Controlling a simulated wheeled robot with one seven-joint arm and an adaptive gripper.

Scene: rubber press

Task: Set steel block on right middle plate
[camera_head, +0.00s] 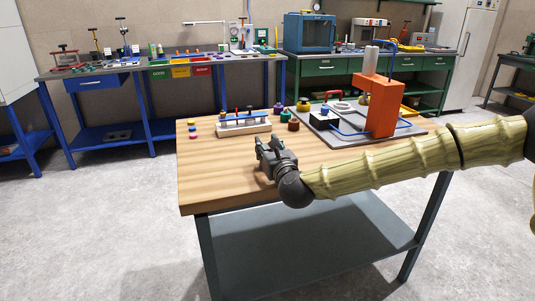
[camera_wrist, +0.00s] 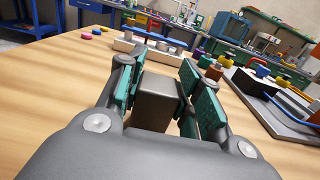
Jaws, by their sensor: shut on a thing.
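My gripper (camera_head: 271,152) is above the near part of the wooden table in the head view. In the wrist view, its green-padded fingers (camera_wrist: 160,80) are shut on a grey steel block (camera_wrist: 158,98). The block stands between the pads, and its lower end is hidden by my gripper's body. In the head view I cannot make the block out. A long pale rack (camera_head: 243,127) with several small parts on it stands beyond my gripper; it also shows in the wrist view (camera_wrist: 124,45). I cannot tell which surface is the right middle plate.
An orange press (camera_head: 383,109) stands on a grey base (camera_head: 345,140) at the table's right, with a black box (camera_head: 325,121) and blue tube. Several coloured discs (camera_head: 193,130) lie at the left. Small coloured pots (camera_head: 293,126) stand between rack and press. The near left wood (camera_head: 215,180) is clear.

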